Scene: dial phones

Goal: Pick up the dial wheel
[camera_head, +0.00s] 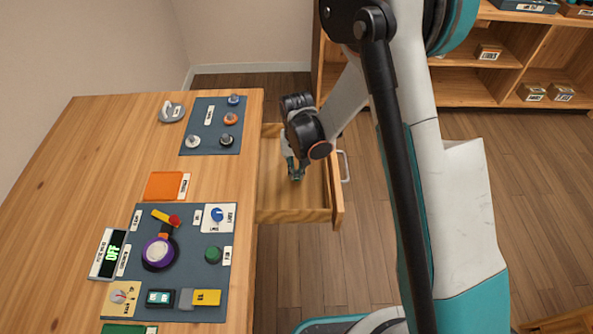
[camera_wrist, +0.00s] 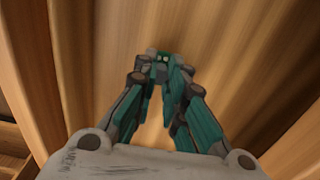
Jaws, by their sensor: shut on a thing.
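My gripper (camera_head: 296,176) reaches down into the open wooden drawer (camera_head: 275,213). In the wrist view, my gripper (camera_wrist: 162,66) has its teal fingers converged on a small dark green thing with light dots (camera_wrist: 162,57). This fits the dial wheel, but it is too small and too covered by the fingertips to be sure. It is low in the drawer; I cannot tell whether it touches the drawer floor.
The wooden table (camera_head: 60,180) left of the drawer carries a dark panel with knobs (camera_head: 212,125), an orange pad (camera_head: 163,186) and a larger control panel (camera_head: 190,275). A display (camera_head: 108,254) reads OFF. The drawer walls stand close around my gripper. Shelves (camera_head: 500,65) stand at the back right.

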